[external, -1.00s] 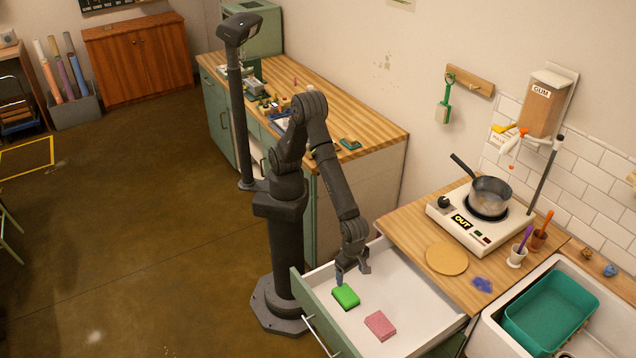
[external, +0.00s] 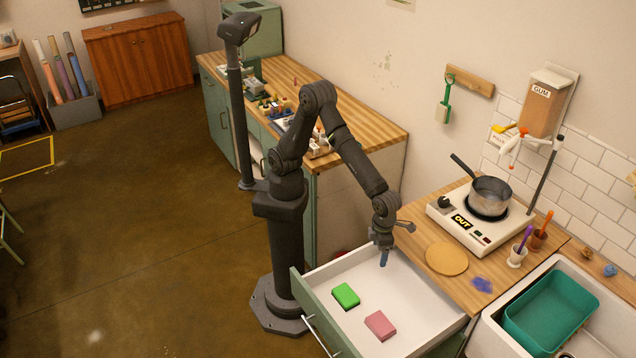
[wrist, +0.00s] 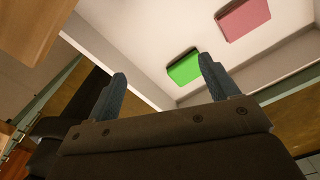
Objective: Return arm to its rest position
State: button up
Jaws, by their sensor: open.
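My gripper (external: 384,258) is open and empty. It hangs above the back part of the open drawer (external: 420,300), near the drawer's back left wall. Its two blue fingers stand apart in the wrist view (wrist: 162,90). A green sponge (external: 346,296) and a pink sponge (external: 380,325) lie apart on the white drawer floor. In the wrist view the green sponge (wrist: 184,68) shows between and beyond the fingertips. The pink sponge (wrist: 243,17) shows at the upper right there.
A wooden counter right of the drawer holds a round board (external: 446,258), a purple smear (external: 482,285) and a hotplate (external: 470,226) with a pot (external: 490,196). A teal basin (external: 550,312) sits in the sink. Another worktop (external: 375,125) with small items is behind my arm.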

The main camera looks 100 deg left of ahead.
jog(key=w+a+r+n, duration=0.4)
jog(key=a+r+n, duration=0.1)
jog(key=a+n, duration=0.3)
jog(key=w+a+r+n, duration=0.5)
jog(key=a+n, duration=0.3)
jog(key=n, duration=0.3)
jog(key=shift+a, duration=0.15)
jog(key=o, duration=0.5)
jog(key=shift+c, duration=0.2)
jog(key=shift+f, duration=0.1)
jog(key=shift+s, duration=0.1)
